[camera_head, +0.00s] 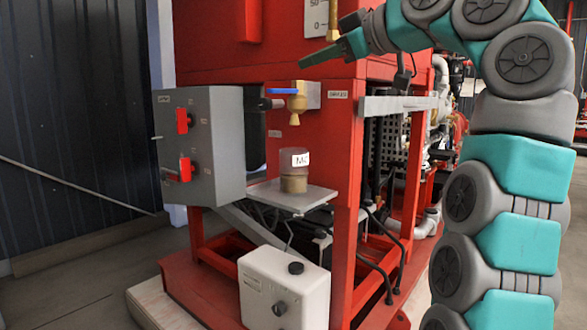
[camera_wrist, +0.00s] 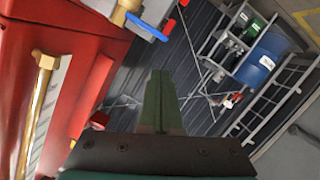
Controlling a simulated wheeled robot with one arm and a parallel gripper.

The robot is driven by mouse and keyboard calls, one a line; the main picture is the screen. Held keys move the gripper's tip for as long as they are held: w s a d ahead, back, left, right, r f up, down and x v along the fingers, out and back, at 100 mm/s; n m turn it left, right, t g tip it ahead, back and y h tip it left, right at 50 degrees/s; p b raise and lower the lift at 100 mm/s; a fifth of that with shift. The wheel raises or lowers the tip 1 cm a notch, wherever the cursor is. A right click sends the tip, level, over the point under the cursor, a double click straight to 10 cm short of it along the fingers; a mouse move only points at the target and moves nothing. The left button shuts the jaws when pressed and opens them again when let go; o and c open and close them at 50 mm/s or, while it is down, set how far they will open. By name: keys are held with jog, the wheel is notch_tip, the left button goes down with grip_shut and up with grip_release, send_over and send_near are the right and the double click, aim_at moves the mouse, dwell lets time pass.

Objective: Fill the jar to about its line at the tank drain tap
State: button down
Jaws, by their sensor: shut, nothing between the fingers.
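The jar (camera_head: 294,183) stands upright on a small grey shelf (camera_head: 310,199), below the brass drain tap (camera_head: 297,104). Its lower part is brownish, like liquid, and its upper part is clearer, with a white label (camera_head: 300,160). I cannot make out the line. The tap's blue lever (camera_head: 283,91) lies level, pointing left; no stream shows below the spout. In the wrist view the lever (camera_wrist: 147,27) and part of the tap (camera_wrist: 124,10) show at the top. My gripper (camera_head: 304,62) is shut and empty, above the tap and apart from the lever; its fingers (camera_wrist: 160,76) show in the wrist view.
A grey control box (camera_head: 200,145) with red switches is left of the tap. The red tank frame (camera_head: 345,190) stands behind and right. A brass-ended gauge tube (camera_wrist: 43,100) is on the tank. A white box (camera_head: 285,290) sits below the shelf. A blue barrel (camera_wrist: 262,58) stands farther off.

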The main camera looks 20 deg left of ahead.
jog(key=r+m+p, duration=0.1)
jog(key=p, duration=0.1)
jog(key=w+r+m+g+p, duration=0.1)
jog(key=p, duration=0.1)
jog(key=w+d+r+m+p, duration=0.1)
jog(key=m+p, duration=0.1)
jog(key=p, duration=0.1)
jog(key=shift+w+r+y, duration=0.25)
jog(key=shift+r+y, duration=0.05)
jog(key=shift+r, duration=0.05)
jog(key=p, duration=0.1)
send_over(282, 91)
jog(key=s, duration=0.2)
notch_tip(282, 91, down, 2)
jog(key=f, duration=0.1)
jog(key=shift+w+d+f+b, duration=0.15)
jog(key=shift+f+b, duration=0.1)
jog(key=shift+f, duration=0.3)
jog(key=shift+s+d+f+b, duration=0.1)
jog(key=shift+f+b, duration=0.1)
jog(key=shift+f, duration=0.4)
jog(key=shift+w+d+f+b, duration=0.15)
jog(key=shift+f+b, duration=0.1)
jog(key=shift+f, duration=0.3)
